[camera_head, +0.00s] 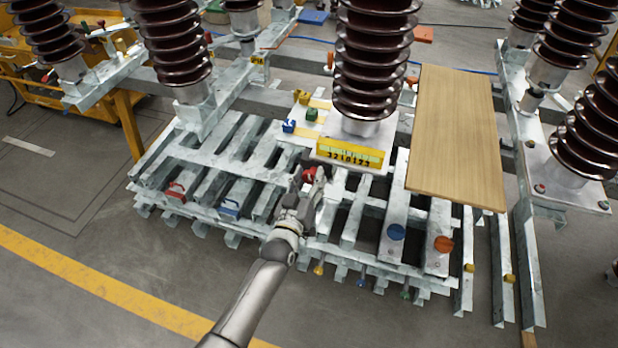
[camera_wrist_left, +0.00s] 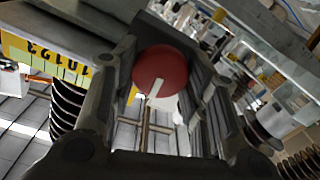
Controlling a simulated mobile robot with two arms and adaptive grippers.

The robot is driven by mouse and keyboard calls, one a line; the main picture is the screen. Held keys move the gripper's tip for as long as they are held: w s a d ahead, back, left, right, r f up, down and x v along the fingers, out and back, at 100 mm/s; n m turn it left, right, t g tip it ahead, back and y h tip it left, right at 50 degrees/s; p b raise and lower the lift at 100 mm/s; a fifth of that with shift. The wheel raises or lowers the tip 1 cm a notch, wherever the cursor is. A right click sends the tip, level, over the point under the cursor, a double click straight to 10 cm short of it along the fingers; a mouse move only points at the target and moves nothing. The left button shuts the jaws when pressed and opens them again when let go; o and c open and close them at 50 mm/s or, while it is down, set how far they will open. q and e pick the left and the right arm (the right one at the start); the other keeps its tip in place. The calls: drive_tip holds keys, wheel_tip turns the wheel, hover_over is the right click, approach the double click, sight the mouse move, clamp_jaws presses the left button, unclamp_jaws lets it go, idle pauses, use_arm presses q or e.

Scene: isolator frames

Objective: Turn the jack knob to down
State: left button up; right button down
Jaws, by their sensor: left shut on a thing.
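The jack knob (camera_head: 309,173) is a red round knob below a yellow numbered scale (camera_head: 350,153) at the middle of the metal frame. In the left wrist view the red knob (camera_wrist_left: 160,75) shows as a disc with a white pointer line slanting on its face. My left gripper (camera_head: 314,180) is at the knob, with its fingers on either side and shut on it. The fingers hide part of the knob in the head view. My right gripper is not in view.
Ribbed brown insulators (camera_head: 375,60) rise from the slatted metal frame (camera_head: 210,150). A wooden board (camera_head: 458,130) lies to the right. A blue knob (camera_head: 396,232) and an orange knob (camera_head: 443,244) sit at the front right. Open floor (camera_head: 100,290) lies at the front left.

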use_arm(q)
drive_tip(key=shift+f+m, duration=0.1)
drive_tip(key=shift+m, duration=0.5)
drive_tip(key=o, duration=1)
drive_tip(key=v, duration=1.2)
